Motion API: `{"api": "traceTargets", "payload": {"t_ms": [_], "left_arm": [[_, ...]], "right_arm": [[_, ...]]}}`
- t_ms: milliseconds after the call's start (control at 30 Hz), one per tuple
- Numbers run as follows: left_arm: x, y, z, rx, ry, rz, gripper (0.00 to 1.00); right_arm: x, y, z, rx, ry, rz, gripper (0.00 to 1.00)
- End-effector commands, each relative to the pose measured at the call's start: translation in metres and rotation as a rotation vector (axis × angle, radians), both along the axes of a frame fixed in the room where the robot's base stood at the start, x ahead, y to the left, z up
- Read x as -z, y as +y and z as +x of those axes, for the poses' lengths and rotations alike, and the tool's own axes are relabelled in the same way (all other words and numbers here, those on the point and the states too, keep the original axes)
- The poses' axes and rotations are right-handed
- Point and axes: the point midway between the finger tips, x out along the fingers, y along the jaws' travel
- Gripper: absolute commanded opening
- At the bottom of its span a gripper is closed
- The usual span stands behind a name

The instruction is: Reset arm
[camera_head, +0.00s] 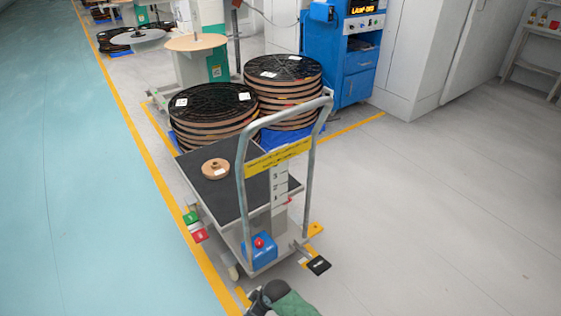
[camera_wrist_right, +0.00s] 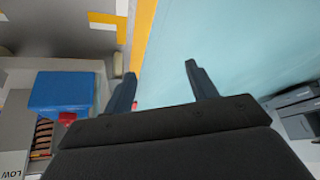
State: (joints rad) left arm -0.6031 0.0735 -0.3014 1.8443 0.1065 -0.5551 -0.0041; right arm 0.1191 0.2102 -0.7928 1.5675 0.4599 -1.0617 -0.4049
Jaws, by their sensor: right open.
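My right gripper (camera_wrist_right: 161,84) is open and empty in the right wrist view, its two dark fingers apart over the teal floor. Part of my right arm (camera_head: 292,303), green and dark, shows at the bottom of the head view, just in front of the cart. Its fingertips cannot be made out there. My left gripper is not in view. A cart (camera_head: 222,190) with a dark top and grey handle stands ahead, with a brown roll (camera_head: 215,168) lying on it. A blue box with a red button (camera_head: 260,249) sits low on its near end; it also shows in the wrist view (camera_wrist_right: 60,91).
Stacks of black reels (camera_head: 213,105) stand behind the cart. A blue cabinet (camera_head: 355,60) and grey cabinets (camera_head: 427,50) are farther back. A yellow line (camera_head: 150,165) edges the teal floor (camera_head: 60,190). Open floor lies left and right.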

Motion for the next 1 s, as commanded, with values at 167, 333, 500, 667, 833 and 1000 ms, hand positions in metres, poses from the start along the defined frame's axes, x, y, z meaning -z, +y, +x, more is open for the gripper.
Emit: {"api": "traceTargets", "payload": {"t_ms": [167,333,500,667,833,1000], "left_arm": [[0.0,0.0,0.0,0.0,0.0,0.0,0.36],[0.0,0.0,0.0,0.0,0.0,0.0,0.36],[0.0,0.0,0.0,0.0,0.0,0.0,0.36],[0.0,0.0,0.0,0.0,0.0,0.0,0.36],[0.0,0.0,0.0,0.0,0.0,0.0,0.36],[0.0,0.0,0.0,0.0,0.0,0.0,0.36]], "right_arm": [[0.01,-0.004,-0.037,0.149,0.007,0.086,0.57],[0.017,-0.017,-0.067,0.296,0.006,0.152,0.57],[0.024,-0.038,-0.099,0.444,0.005,0.202,0.57],[0.03,-0.067,-0.131,0.583,-0.003,0.236,0.57],[0.034,-0.096,-0.16,0.7,-0.016,0.253,0.57],[0.036,-0.116,-0.18,0.77,-0.025,0.259,0.57]]}}
